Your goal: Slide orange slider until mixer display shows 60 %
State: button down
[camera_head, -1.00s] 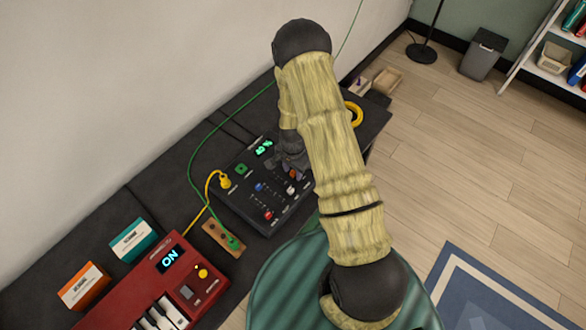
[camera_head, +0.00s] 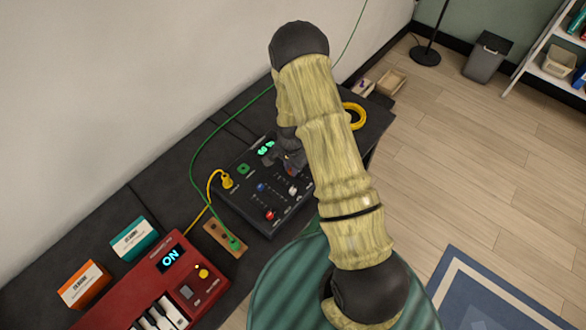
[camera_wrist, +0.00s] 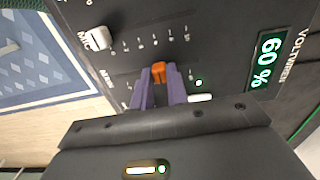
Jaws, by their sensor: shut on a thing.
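The mixer (camera_head: 240,195) is a dark box on the desk, with several sliders on its top. Its display (camera_wrist: 267,61) reads 60 % in green in the wrist view; it also shows in the head view (camera_head: 266,148). The orange slider (camera_wrist: 159,70) sits between my gripper's purple fingers in the wrist view. My gripper (camera_wrist: 160,76) is shut on it. In the head view my gripper (camera_head: 292,165) is over the mixer's far part, and my arm hides some of the mixer's right side.
A red keyboard (camera_head: 150,290) reads ON.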

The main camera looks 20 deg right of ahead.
jog(key=c, duration=1.4)
grip_release()
jog(key=shift+o, duration=0.2)
jog(key=shift+r, duration=0.1)
notch_tip(320, 180, up, 17)
jog(key=b, duration=0.2)
jog(key=shift+r, duration=0.1)
jog(key=s+r+n+t, duration=0.1)
jog(key=s+r+n, duration=0.3)
jog(key=s, duration=0.4)
jog(key=s+d+r+n+t, duration=0.1)
jog(key=s+r+n, duration=0.4)
jog(key=s, duration=0.3)
jog(key=shift+r+n+t, duration=0.15)
jog(key=shift+n+t, duration=0.15)
jog(key=shift+n, duration=0.6)
